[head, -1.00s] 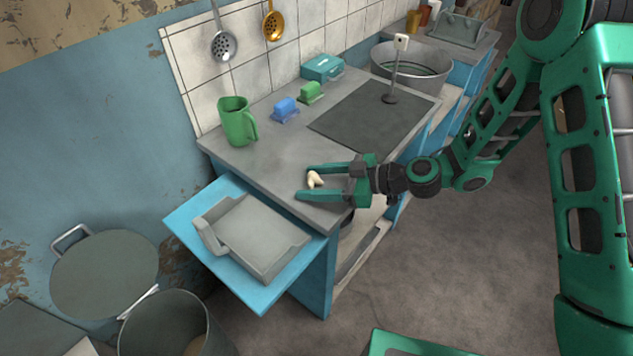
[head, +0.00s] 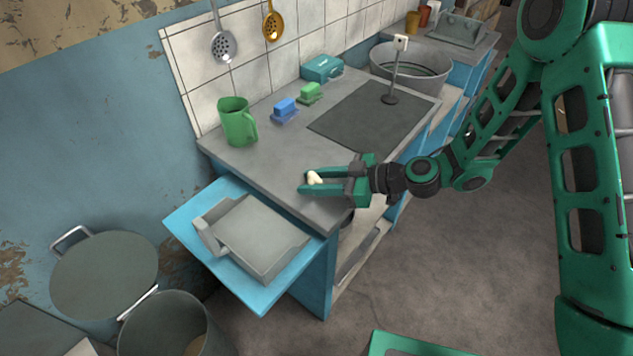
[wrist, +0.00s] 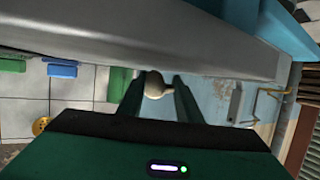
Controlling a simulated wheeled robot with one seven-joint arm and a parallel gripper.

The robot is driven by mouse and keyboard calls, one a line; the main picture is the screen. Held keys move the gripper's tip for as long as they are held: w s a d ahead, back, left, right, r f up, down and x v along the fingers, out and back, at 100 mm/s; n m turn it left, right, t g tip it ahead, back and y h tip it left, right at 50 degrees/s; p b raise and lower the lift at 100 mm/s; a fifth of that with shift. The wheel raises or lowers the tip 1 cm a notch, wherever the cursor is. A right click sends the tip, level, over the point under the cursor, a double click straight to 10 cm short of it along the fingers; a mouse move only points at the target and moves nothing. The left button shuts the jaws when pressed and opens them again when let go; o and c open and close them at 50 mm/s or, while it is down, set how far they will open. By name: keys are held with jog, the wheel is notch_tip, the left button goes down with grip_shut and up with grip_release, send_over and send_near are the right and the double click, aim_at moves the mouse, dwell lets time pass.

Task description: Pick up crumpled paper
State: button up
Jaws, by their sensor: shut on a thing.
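The crumpled paper (head: 314,178) is a small cream-white lump near the front left corner of the grey countertop (head: 270,160). My gripper (head: 306,181) is shut on it, with a green finger on either side near the fingertips. In the wrist view the crumpled paper (wrist: 155,85) shows pale between the two dark fingers of my gripper (wrist: 158,88). The far finger partly hides the paper's edges. I cannot tell whether the paper still touches the countertop.
Pots stand at lower left. The counter behind my gripper is clear.

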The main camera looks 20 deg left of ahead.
aim_at(314, 176)
jog(key=shift+r, duration=0.75)
notch_tip(314, 176, up, 2)
jog(key=shift+r, duration=0.25)
jog(key=s+a+r, duration=0.6)
jog(key=s+a, duration=0.1)
jog(key=a, duration=0.1)
jog(key=shift+s+a+r, duration=0.35)
jog(key=shift+a+r, duration=0.05)
